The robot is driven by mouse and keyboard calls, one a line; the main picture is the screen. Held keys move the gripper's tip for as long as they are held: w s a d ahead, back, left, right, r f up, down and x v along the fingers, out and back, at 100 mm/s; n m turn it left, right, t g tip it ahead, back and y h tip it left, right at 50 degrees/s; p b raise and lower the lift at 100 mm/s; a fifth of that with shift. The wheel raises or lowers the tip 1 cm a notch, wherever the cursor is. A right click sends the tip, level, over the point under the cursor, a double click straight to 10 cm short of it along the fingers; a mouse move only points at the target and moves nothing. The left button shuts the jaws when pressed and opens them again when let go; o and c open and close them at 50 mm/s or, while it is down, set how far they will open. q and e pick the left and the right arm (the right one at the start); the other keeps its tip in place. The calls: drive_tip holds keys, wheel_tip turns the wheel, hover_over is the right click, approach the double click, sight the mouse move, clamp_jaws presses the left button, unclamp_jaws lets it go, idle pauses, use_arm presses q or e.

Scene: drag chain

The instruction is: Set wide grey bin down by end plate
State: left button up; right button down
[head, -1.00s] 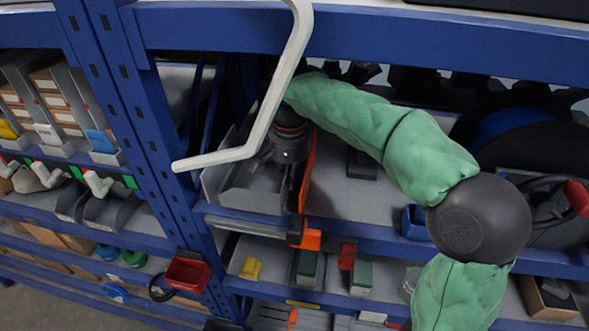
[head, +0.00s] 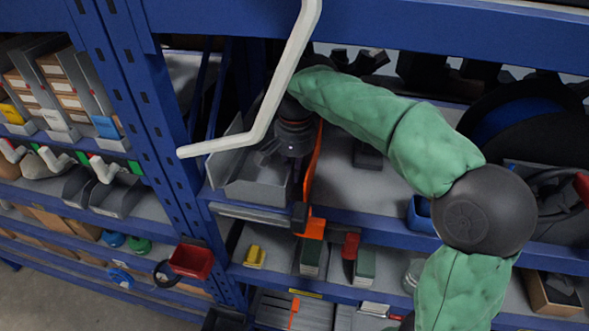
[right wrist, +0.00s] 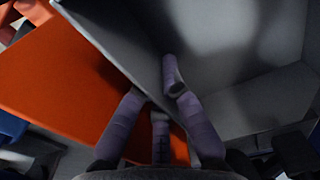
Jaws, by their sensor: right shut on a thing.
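The wide grey bin (head: 258,190) sits at the left end of the upper shelf, beside the blue upright. My right gripper (head: 277,150) reaches down at its right side. In the right wrist view, the fingers of my right gripper (right wrist: 160,105) straddle the bin's grey wall (right wrist: 120,45), one finger inside and the others outside. An upright orange plate (head: 313,162) stands close along the bin's right side and also shows in the right wrist view (right wrist: 65,80). Whether the bin rests fully on the shelf cannot be told. My left gripper is out of view.
A blue rack upright (head: 150,140) stands left of the bin, and a blue beam (head: 430,35) crosses above. The shelf right of the orange plate is bare around a small dark block (head: 368,155). A blue bin (head: 420,213) stands farther right. A red bin (head: 191,261) hangs in front, below.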

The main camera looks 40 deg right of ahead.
drive_tip(key=shift+f, duration=0.25)
drive_tip(key=c, duration=1.3)
unclamp_jaws()
